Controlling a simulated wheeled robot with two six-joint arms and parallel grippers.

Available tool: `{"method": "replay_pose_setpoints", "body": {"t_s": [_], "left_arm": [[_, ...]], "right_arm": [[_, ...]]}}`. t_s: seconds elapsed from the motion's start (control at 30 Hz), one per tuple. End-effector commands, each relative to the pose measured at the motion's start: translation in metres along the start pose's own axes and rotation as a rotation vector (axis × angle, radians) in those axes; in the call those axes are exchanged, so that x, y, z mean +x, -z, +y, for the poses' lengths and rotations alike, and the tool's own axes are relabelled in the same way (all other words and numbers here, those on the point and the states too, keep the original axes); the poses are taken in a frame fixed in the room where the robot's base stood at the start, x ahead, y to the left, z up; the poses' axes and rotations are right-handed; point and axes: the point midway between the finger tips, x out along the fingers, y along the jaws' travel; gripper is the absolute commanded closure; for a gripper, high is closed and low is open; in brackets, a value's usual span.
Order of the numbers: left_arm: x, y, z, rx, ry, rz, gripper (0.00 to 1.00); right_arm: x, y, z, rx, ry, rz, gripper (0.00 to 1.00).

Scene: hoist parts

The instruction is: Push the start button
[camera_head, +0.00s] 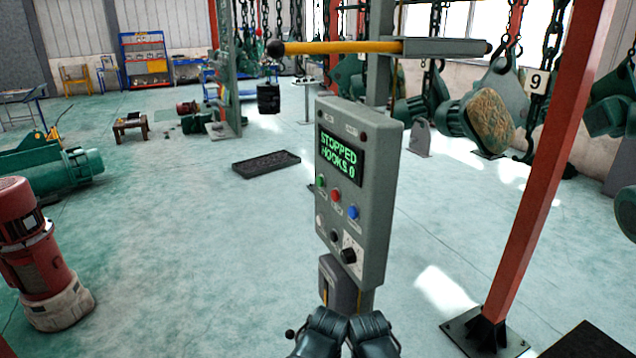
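A grey control panel (372,225) stands on a post at the picture's centre. Its display (338,157) reads "STOPPED HOOKS 0" in green. Below it are a green button (320,181), a red button (336,195) and a blue button (354,212). Lower down are a white button (319,221), a black button (333,236) and a selector knob (348,256). The small labels are unreadable, so I cannot read which is start. Two dark parts at the bottom centre look like my arms, below and in front of the panel. No gripper fingertips show, and nothing covers the buttons.
A yellow bar (340,47) runs level above the panel. A red column (535,190) stands to the right. Chains and hoist hooks (500,88) hang behind. A red motor (30,245) stands left. A dark tray (266,162) lies on the floor.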

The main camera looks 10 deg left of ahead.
Motion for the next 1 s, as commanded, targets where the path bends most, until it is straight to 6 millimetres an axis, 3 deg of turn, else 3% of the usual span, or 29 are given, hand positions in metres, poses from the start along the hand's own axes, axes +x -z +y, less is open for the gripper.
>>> {"method": "replay_pose_setpoints", "body": {"t_s": [0.07,0.5,1.0], "left_arm": [[0.0,0.0,0.0,0.0,0.0,0.0,0.2],[0.0,0.0,0.0,0.0,0.0,0.0,0.98],[0.0,0.0,0.0,0.0,0.0,0.0,1.0]], "right_arm": [[0.0,0.0,0.0,0.0,0.0,0.0,1.0],[0.0,0.0,0.0,0.0,0.0,0.0,1.0],[0.0,0.0,0.0,0.0,0.0,0.0,1.0]]}}
